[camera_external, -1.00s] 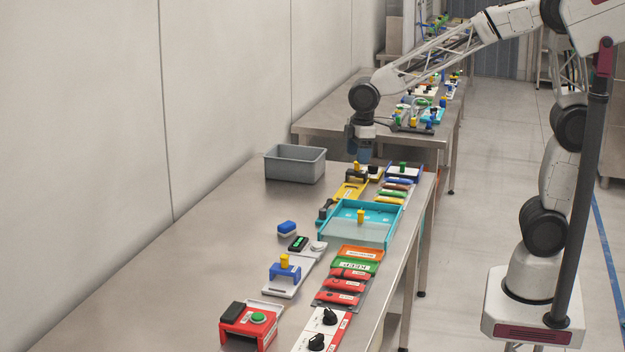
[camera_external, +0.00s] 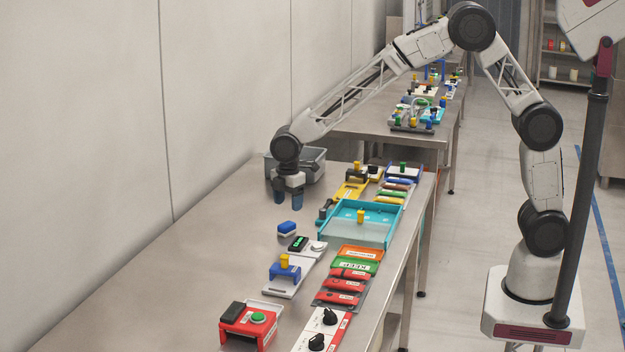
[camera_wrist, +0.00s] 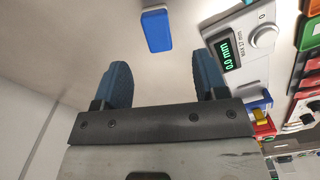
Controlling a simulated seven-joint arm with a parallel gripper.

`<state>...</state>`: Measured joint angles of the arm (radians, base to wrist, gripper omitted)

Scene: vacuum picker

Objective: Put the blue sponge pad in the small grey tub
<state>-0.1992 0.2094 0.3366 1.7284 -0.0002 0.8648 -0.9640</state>
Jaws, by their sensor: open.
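The blue sponge pad (camera_external: 287,228) lies on the steel table, left of the black device with a green display. In the wrist view the pad (camera_wrist: 157,30) shows at the top, beyond the fingers and roughly between them. My gripper (camera_external: 289,199) is above the table, between the pad and the tub, with its two blue fingers pointing down. In the wrist view my gripper (camera_wrist: 160,85) is open and empty, its fingertips apart from the pad. The small grey tub (camera_external: 316,164) stands behind my gripper, partly hidden by the arm.
A measuring device (camera_external: 299,243) with a green display sits right of the pad. A teal tray (camera_external: 345,234) and other coloured items line the table's right side. A red stand (camera_external: 247,328) is at the front. The table's left part is bare up to the wall.

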